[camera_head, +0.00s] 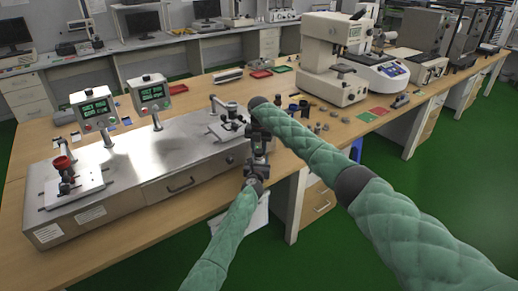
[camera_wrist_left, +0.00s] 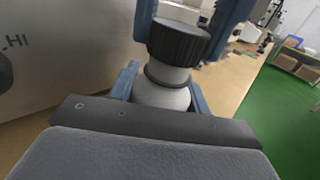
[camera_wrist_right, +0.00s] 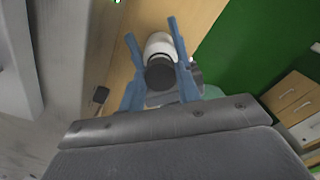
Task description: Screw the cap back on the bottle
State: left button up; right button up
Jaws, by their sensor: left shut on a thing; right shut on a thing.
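The white bottle (camera_wrist_left: 162,97) is upright in the left wrist view, between the blue fingers of my left gripper (camera_wrist_left: 160,88), which is shut on it. The black ribbed cap (camera_wrist_left: 178,42) is at the bottle's top, lined up with the neck; I cannot tell how far it is threaded. My right gripper (camera_wrist_right: 152,32) is shut on the cap (camera_wrist_right: 160,74) from above, and the white bottle (camera_wrist_right: 158,44) shows beyond it. In the head view, my right gripper (camera_head: 259,143) is above my left gripper (camera_head: 255,168) at the table's front edge. The bottle is mostly hidden there.
A metal test bench (camera_head: 150,165) with two small displays stands just left of the grippers. Small dark parts (camera_head: 300,106) and a white microscope-like instrument (camera_head: 330,60) stand behind to the right. Green floor (camera_head: 440,185) is open at the right.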

jog(key=shift+f, duration=0.35)
